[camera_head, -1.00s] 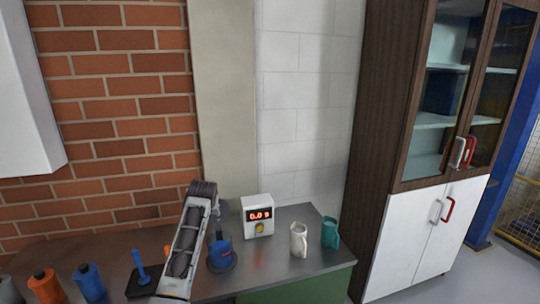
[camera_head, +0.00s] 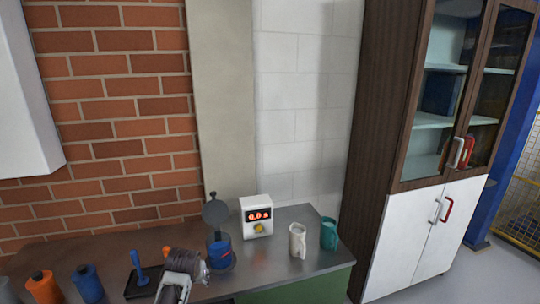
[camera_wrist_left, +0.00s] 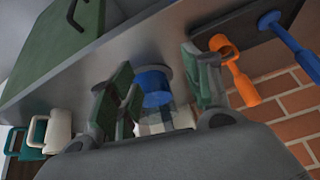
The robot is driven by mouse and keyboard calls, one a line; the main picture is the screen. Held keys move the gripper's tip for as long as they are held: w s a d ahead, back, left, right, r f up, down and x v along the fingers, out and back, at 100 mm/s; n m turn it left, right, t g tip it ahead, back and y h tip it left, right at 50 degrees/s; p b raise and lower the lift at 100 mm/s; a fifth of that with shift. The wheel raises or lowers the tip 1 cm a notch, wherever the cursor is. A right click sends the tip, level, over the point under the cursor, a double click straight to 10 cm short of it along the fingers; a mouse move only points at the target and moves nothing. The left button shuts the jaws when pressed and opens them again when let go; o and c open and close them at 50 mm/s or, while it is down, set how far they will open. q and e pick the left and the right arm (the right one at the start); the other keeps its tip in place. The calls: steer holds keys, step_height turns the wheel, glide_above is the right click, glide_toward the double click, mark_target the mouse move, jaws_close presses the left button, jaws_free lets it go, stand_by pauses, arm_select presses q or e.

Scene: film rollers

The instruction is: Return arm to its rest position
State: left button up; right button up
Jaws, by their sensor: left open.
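My left gripper (camera_head: 184,268) is low at the bottom of the head view, in front of the table's near side. In the left wrist view its two fingers (camera_wrist_left: 160,92) stand apart with nothing held between them. A pot with blue inside (camera_head: 219,252) stands on the table beyond the gripper, its round grey lid (camera_head: 215,212) raised. The pot's blue part (camera_wrist_left: 154,84) shows past the fingers in the wrist view. My right gripper is not in view.
Orange and blue bottles (camera_head: 88,284) are at left. A display box (camera_head: 257,217), white mug (camera_head: 297,241) and teal mug (camera_head: 328,234) are at right.

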arm_select(q)
steer(key=s+d+f+m+g+h, duration=0.1)
steer(key=s+f+m, duration=0.1)
steer(key=s, duration=1.3)
steer(key=s+d+f+m+g+h, duration=0.1)
steer(key=s+d+f, duration=0.1)
steer(key=s, duration=1.3)
step_height(320, 180, down, 33)
steer(key=s+g, duration=0.2)
steer(key=s, duration=0.1)
steer(key=s+a+f, duration=0.2)
steer(key=s+f, duration=0.7)
steer(key=s, duration=0.2)
steer(key=s+a+f+g, duration=0.1)
steer(key=s+a+f, duration=0.1)
steer(key=s+f, duration=0.8)
steer(key=shift+s+a+f+m+y, duration=0.15)
steer(key=shift+s+f+m+y, duration=0.15)
steer(key=shift+s, duration=0.1)
